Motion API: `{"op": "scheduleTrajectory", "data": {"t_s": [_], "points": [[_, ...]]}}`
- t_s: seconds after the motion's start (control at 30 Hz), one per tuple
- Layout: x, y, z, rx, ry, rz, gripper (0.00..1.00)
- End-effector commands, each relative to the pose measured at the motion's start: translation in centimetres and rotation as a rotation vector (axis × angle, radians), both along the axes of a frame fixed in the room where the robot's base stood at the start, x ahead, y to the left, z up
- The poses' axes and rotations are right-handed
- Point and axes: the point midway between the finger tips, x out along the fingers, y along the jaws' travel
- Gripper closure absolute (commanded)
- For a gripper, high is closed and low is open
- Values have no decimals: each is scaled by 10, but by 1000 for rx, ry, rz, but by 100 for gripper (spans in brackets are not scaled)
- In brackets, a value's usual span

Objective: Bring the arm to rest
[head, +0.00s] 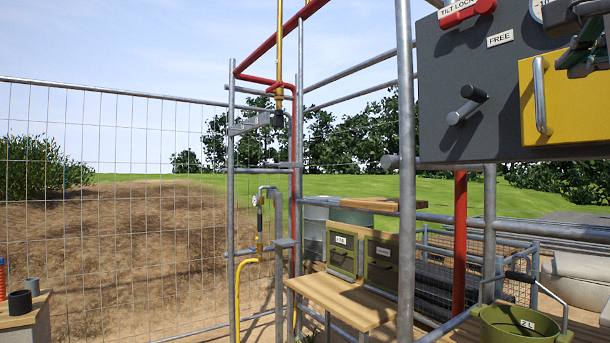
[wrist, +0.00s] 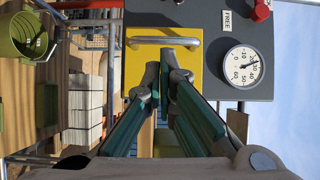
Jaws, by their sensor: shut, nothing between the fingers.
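My gripper shows in the wrist view (wrist: 161,66) with its two green and grey fingers drawn together at the tips. It is shut and empty. In the head view, part of my gripper (head: 578,60) shows at the upper right edge, in front of the grey control panel (head: 440,90). A yellow door (head: 560,100) with a metal bar handle (head: 541,95) is on that panel. In the wrist view the fingertips overlap the yellow door (wrist: 190,64), just below its bar handle (wrist: 164,41). I cannot tell whether they touch it.
A gauge (wrist: 241,66) and a red knob (head: 466,10) are on the panel. A grey pole (head: 405,170) stands left of it. A green bucket (head: 520,325) is below. Boxes (head: 342,252) stand by a wooden shelf (head: 345,302). A mesh fence (head: 110,200) closes the left.

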Motion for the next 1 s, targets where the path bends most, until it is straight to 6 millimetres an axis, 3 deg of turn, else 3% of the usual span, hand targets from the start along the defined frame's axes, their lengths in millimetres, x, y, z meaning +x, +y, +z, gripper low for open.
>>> {"op": "scheduleTrajectory", "data": {"t_s": [0.07, 0.17, 0.37, 0.5, 0.6, 0.7, 0.83, 1.0], "points": [[4, 4, -12, -18, 46, 23, 100], [13, 18, -48, -81, 185, 93, 100], [15, 73, -167, -353, 609, 384, 100], [-13, 112, -252, -598, 885, 655, 100], [-43, 134, -304, -779, 1046, 861, 100], [-75, 147, -344, -940, 1160, 1044, 100], [-105, 154, -375, -1081, 1247, 1210, 100], [-117, 155, -387, -1142, 1280, 1280, 100]]}}
